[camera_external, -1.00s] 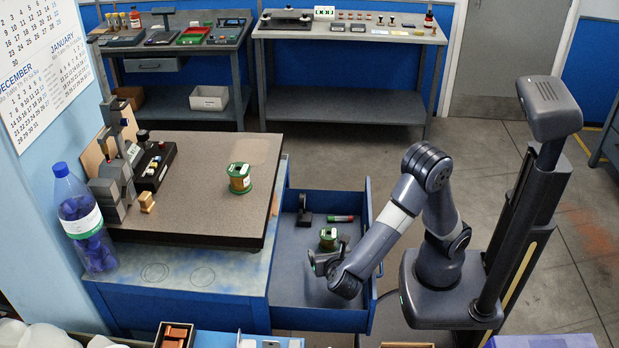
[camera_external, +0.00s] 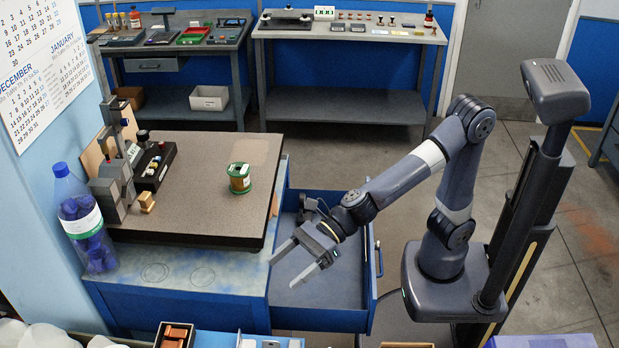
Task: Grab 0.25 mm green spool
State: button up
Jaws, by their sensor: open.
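A spool with green ends and a copper-brown winding (camera_external: 240,178) stands upright on the speckled bench slab (camera_external: 200,215); its size marking cannot be read. My gripper (camera_external: 283,273) is open, with nothing seen between its fingers. It hangs over the left side of the open blue drawer (camera_external: 340,318), fingers pointing down-left toward the cabinet's edge, to the right of and nearer the camera than the slab. It is apart from the spool on the slab. A second green-ended spool, seen in the drawer earlier, is now hidden behind my arm and gripper.
A dark stand with a black block (camera_external: 155,168) is at the slab's left, with a small wooden block (camera_external: 147,202) nearby. A blue-capped bottle (camera_external: 82,220) stands at the far left. The slab's middle and front are clear.

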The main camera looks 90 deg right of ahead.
jog(key=w+d+r+n+y+p, duration=0.25)
jog(key=d+r+n+p, duration=0.25)
jog(key=r, duration=0.5)
jog(key=shift+m+h, duration=0.65)
jog(key=shift+m, duration=0.15)
jog(key=w+d+p, duration=0.1)
jog(key=d+p, duration=0.1)
jog(key=d, duration=0.2)
jog(key=w+d+r+p, duration=0.1)
jog(key=d+p, duration=0.1)
jog(key=d, duration=0.2)
jog(key=w+d+r+p, duration=0.1)
jog(key=w+d+p, duration=0.1)
jog(key=d, duration=0.2)
jog(key=shift+r, duration=0.1)
jog(key=m+h+p, duration=0.1)
jog(key=h+p, duration=0.1)
jog(key=p, duration=0.2)
send_near(239, 170)
jog(key=shift+x, duration=0.75)
jog(key=shift+d+f+m, duration=0.25)
jog(key=shift+d+m, duration=0.05)
jog(key=x, duration=0.4)
jog(key=shift+w+a+f+p, duration=0.15)
jog(key=shift+w+f+p, duration=0.05)
jog(key=shift+f+p, duration=0.1)
jog(key=shift+p+x, duration=0.9)
jog(key=shift+x, duration=2.1)
jog(key=shift+r, duration=0.1)
jog(key=shift+c, duration=0.3)
